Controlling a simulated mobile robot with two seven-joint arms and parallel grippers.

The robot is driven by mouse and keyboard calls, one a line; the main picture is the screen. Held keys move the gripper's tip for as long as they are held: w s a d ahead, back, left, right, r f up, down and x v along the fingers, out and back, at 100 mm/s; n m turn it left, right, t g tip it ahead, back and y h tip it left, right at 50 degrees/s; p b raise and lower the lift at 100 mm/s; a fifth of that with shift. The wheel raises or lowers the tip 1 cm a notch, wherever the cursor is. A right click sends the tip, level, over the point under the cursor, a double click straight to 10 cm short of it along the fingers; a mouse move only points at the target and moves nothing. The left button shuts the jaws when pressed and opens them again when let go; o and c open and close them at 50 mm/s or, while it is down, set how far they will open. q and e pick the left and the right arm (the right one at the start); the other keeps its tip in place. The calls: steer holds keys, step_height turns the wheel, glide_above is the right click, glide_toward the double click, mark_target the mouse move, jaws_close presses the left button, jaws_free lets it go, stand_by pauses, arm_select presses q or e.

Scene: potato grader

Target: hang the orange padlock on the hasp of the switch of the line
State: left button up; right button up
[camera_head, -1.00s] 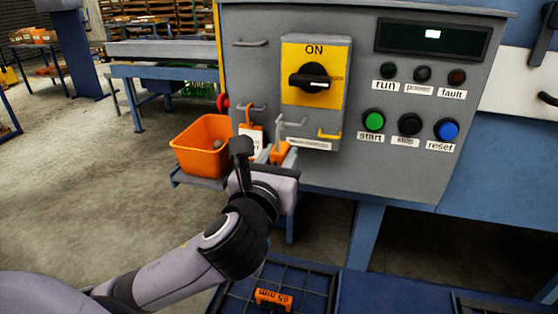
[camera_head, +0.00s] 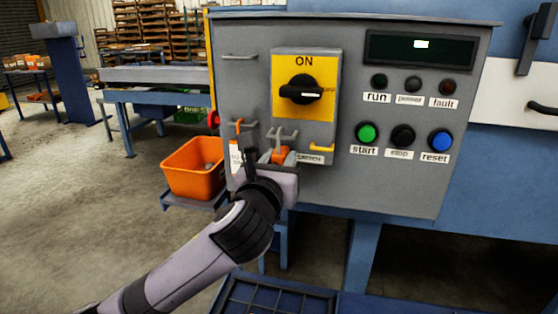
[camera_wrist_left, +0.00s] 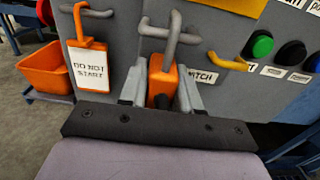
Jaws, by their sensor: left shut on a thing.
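The orange padlock (camera_head: 281,156) is in my left gripper (camera_head: 266,166), in front of the grey panel. My right gripper is not in view.
An orange "DO NOT START" lockout tag (camera_wrist_left: 90,66) hangs on another grey hook to the left. Green, black and blue buttons (camera_head: 403,136) are right of the switch.

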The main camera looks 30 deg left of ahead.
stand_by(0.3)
arm_select(q)
steer(key=o, duration=1.1)
steer(key=shift+f, duration=0.1)
steer(key=shift+c, duration=0.2)
steer(key=shift+v, duration=3.6)
steer(key=s+d+f+n+g+h+p, duration=0.1)
steer(key=d+f+n+g+h, duration=0.15)
steer(key=f+n, duration=0.65)
steer(key=s+d+f+n+g+h, duration=0.1)
steer(key=d+f+n+g+h, duration=0.2)
steer(key=f, duration=0.9)
steer(key=s+f+n, duration=0.4)
steer(key=f+n, duration=0.1)
steer(key=n, duration=0.1)
steer(key=s+a+f+n+g, duration=0.1)
steer(key=s+f+n, duration=0.4)
steer(key=f+n, duration=0.1)
steer(key=s+a+f+n+h+p, duration=0.1)
steer(key=s+f+n, duration=0.3)
steer(key=n, duration=0.3)
steer(key=shift+s+f+g, duration=0.25)
steer(key=shift+s+f, duration=0.15)
steer(key=shift+f, duration=0.3)
